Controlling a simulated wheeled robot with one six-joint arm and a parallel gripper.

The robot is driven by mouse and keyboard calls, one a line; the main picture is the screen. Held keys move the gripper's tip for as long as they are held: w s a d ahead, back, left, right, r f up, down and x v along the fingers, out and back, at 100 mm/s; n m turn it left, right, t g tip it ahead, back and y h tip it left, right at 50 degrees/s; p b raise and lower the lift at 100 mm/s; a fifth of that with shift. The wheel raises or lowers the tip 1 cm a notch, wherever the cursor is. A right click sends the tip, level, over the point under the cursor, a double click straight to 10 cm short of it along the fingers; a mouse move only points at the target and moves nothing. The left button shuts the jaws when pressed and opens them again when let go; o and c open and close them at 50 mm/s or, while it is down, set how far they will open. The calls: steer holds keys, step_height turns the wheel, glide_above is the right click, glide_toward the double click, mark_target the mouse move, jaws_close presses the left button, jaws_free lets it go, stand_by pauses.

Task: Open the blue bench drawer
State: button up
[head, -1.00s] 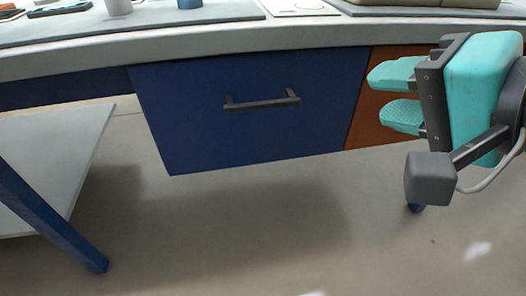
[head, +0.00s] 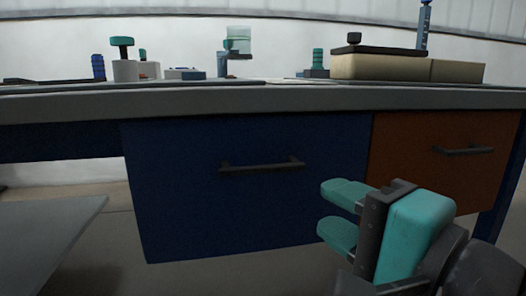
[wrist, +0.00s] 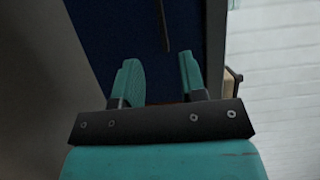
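The blue drawer (head: 180,200) sits under the bench top and looks closed. Its dark bar handle (head: 262,166) runs across the upper middle of the front. My gripper (head: 325,208) is to the right of and below the handle in the head view, fingers one above the other and pointing left. It is open and empty, apart from the handle. In the wrist view, the fingers (wrist: 160,68) are parted, with the blue drawer front (wrist: 105,30) ahead. The handle (wrist: 165,25) shows beyond the fingertips, between their lines.
An orange-brown drawer (head: 410,150) with its own handle (head: 463,150) is on the right. The grey bench top edge (head: 250,102) runs above both drawers. Beige blocks (head: 385,67) and small fixtures stand on the bench. A pale low shelf (head: 45,235) is at lower left.

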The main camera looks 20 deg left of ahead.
mark_target(266, 171)
steer(key=p+x, duration=0.4)
steer(key=p, duration=0.1)
steer(key=p+x, duration=0.4)
steer(key=p, duration=0.2)
steer(key=p+x, duration=0.5)
steer(key=p, duration=0.1)
steer(key=shift+r, duration=0.3)
steer(key=shift+w+a+f+p, duration=0.3)
steer(key=shift+w+a+p, duration=0.2)
steer(key=shift+a+p, duration=0.25)
steer(key=shift+d, duration=0.1)
steer(key=shift+c, duration=0.2)
jaws_close()
